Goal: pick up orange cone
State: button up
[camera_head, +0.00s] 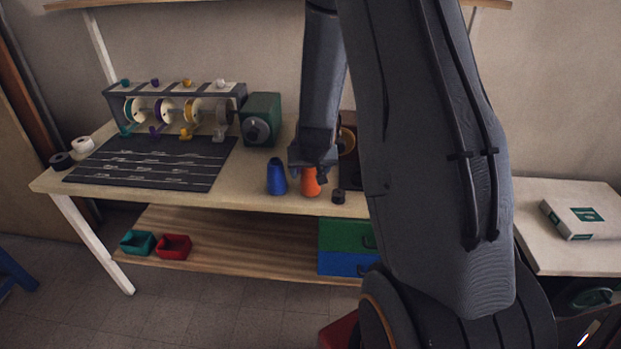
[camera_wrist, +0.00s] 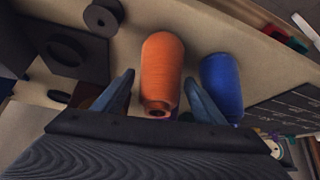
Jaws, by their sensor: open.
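The orange cone (camera_head: 310,184) stands on the workbench near its front edge, its top partly hidden by my gripper (camera_head: 313,172) in the head view. In the wrist view the orange cone (camera_wrist: 160,70) lies between the two fingers of my gripper (camera_wrist: 162,88), with a gap visible on each side. The gripper is open and holds nothing. A blue cone (camera_head: 276,177) stands close to the left of the orange one in the head view. In the wrist view the blue cone (camera_wrist: 222,85) is just right of the right finger.
A small dark spool (camera_head: 338,196) stands right of the orange cone, and a dark stand (camera_head: 350,150) is behind it. A green box (camera_head: 261,120), a thread rack (camera_head: 175,90) and a black mat (camera_head: 150,162) occupy the bench's left and back. Bare bench top lies around the cones.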

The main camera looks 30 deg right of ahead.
jog(key=shift+x, duration=1.1)
jog(key=shift+s, duration=0.1)
jog(key=c, duration=1.1)
jog(key=shift+c, duration=0.3)
jog(key=shift+r, duration=0.15)
